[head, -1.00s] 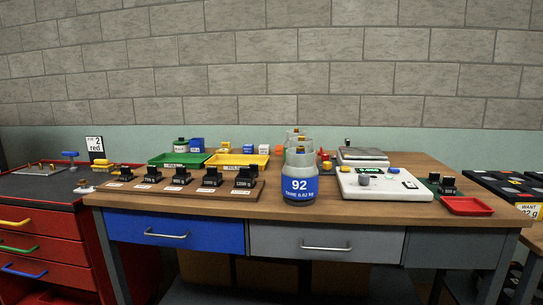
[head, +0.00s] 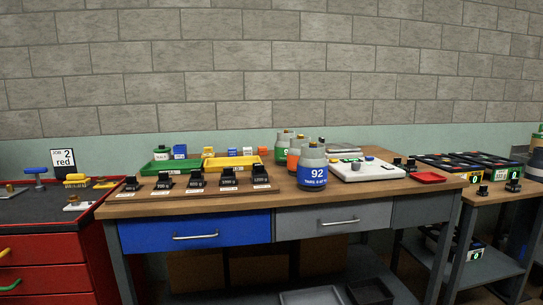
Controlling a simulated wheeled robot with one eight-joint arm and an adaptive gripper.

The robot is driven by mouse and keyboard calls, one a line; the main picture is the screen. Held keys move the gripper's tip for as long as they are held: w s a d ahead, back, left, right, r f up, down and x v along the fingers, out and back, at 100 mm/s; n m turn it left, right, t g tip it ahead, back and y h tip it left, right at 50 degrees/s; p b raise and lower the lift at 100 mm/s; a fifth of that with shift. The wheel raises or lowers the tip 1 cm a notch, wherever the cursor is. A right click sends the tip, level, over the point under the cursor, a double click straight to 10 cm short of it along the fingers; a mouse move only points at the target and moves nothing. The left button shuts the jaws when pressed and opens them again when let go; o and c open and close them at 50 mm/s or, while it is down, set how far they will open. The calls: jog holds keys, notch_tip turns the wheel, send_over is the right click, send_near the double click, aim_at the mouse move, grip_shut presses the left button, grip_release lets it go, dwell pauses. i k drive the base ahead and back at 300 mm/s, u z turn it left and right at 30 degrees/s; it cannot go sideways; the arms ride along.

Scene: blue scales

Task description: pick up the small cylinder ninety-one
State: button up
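Several small grey cylinders with coloured bands stand upright in a group on the wooden workbench (head: 240,203), right of its middle. The front one has a blue band reading 92 (head: 312,178). Behind it to the left is an orange-banded cylinder (head: 293,161), its label mostly hidden. Further back is a green-banded cylinder (head: 281,154), its number too small and covered to read fully. I cannot tell which one is ninety-one. My gripper is not in view.
A row of black weights (head: 196,181) stands in front of the green tray (head: 157,168) and the yellow tray (head: 210,164). A white scale (head: 380,173) and red tray (head: 428,177) are to the right. A red cabinet (head: 50,248) stands left, a side table (head: 495,204) right.

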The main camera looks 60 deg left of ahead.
aim_at(282, 145)
jog(key=k, duration=0.65)
jog(key=u, duration=2)
jog(key=i, duration=0.4)
